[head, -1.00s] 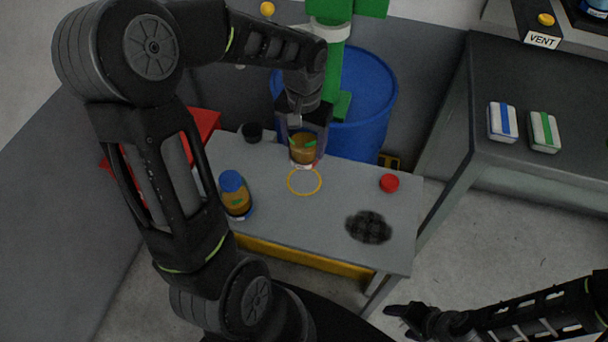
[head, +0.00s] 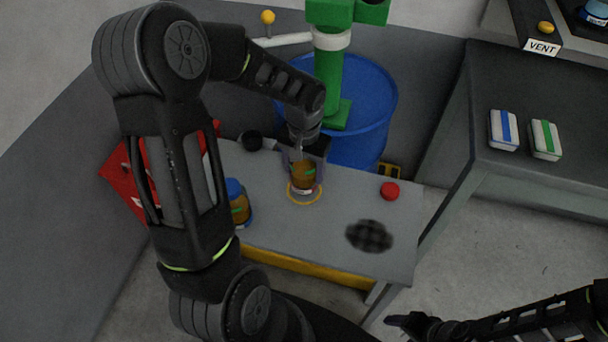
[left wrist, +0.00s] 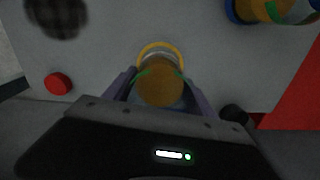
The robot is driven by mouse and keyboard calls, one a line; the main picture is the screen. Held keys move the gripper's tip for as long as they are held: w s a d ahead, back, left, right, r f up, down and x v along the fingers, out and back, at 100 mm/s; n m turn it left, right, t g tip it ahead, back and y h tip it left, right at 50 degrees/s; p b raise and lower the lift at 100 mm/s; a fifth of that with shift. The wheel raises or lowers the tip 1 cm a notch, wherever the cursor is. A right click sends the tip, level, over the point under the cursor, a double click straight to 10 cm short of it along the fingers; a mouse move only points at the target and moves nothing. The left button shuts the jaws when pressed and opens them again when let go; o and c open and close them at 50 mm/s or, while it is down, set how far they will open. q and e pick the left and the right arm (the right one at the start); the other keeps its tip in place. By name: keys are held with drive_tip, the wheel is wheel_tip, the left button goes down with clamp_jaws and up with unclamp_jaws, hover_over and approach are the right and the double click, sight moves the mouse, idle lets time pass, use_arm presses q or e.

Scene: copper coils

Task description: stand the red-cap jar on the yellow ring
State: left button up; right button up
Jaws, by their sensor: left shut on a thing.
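My left gripper (head: 304,172) is shut on an amber jar (head: 303,180) with green marks. The jar is upright; its base overlaps the yellow ring (head: 318,198) on the grey table. I cannot tell whether the base touches the table. In the left wrist view, the jar (left wrist: 160,90) sits between the fingers (left wrist: 160,92), with the ring (left wrist: 160,44) showing past its far side. No red cap shows on this jar. A separate red disc (head: 389,190) lies on the table to the right. My right gripper (head: 405,321) is at the lower right, its jaws unclear.
A blue-cap jar (head: 238,203) stands left of the ring. A black round thing (head: 250,140) lies at the back left, near a red box (head: 122,182). A dark patch (head: 369,236) is at front right. A blue barrel (head: 375,110) stands behind the table (head: 290,232).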

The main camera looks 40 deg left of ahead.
sight(304, 177)
use_arm(q)
drive_tip(key=shift+f, duration=1.4)
drive_tip(key=shift+f+b, duration=0.25)
drive_tip(key=shift+b, duration=0.05)
drive_tip(key=o, duration=1.7)
drive_tip(key=shift+r, duration=0.1)
drive_tip(key=shift+o, duration=0.2)
drive_tip(key=shift+r, duration=0.3)
wheel_tip(304, 177, up, 12)
drive_tip(key=shift+f+p, duration=0.15)
drive_tip(key=shift+p, duration=0.65)
